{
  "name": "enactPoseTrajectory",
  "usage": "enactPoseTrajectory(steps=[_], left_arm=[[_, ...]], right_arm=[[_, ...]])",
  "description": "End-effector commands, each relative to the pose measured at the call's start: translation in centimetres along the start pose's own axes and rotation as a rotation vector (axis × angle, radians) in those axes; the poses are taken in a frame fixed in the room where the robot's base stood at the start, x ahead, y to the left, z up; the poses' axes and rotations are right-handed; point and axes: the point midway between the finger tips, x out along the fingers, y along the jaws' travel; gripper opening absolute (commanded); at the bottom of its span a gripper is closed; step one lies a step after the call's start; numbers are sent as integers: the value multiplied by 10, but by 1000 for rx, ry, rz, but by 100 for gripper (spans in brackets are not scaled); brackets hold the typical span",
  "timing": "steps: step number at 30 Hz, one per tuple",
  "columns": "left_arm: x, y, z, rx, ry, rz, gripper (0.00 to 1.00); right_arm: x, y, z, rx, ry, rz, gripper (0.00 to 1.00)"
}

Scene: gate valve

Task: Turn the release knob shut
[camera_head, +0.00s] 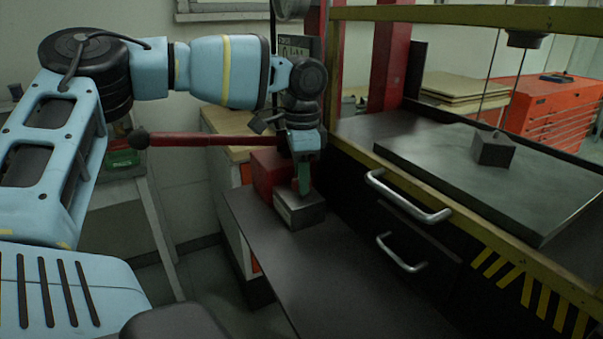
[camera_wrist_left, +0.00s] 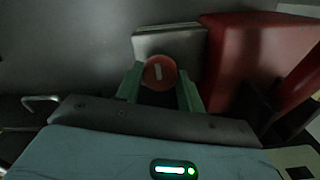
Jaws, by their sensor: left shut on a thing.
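The release knob (camera_wrist_left: 159,72) is round and red, with a pale mark on its face that stands nearly upright in the left wrist view. My left gripper (camera_wrist_left: 160,88) has one green finger on each side of the knob and is shut on it. In the head view my left gripper (camera_head: 303,183) points down at the grey metal block (camera_head: 300,211), beside a red housing (camera_head: 267,172). The knob is hidden there behind the fingers. The block (camera_wrist_left: 168,43) also shows just behind the knob in the left wrist view. My right gripper is not in view.
A long red lever (camera_head: 210,140) with a dark ball end runs left from near my left wrist. A yellow-edged press frame (camera_head: 450,207) with two drawer handles stands to the right. The dark flat surface (camera_head: 340,280) in front of the block is clear.

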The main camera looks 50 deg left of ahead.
Motion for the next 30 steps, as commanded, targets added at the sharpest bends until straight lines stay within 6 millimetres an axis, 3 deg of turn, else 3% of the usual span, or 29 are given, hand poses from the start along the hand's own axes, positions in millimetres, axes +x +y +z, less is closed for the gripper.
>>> enactPoseTrajectory(steps=[20,21,26,30], left_arm=[[0,0,0,87,1,-2,15],[0,0,0,87,1,-2,39],[0,0,0,86,1,-1,60],[0,0,0,86,1,-1,60]], right_arm=[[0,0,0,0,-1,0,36],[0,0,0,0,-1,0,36],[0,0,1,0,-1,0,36],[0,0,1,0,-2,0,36]])
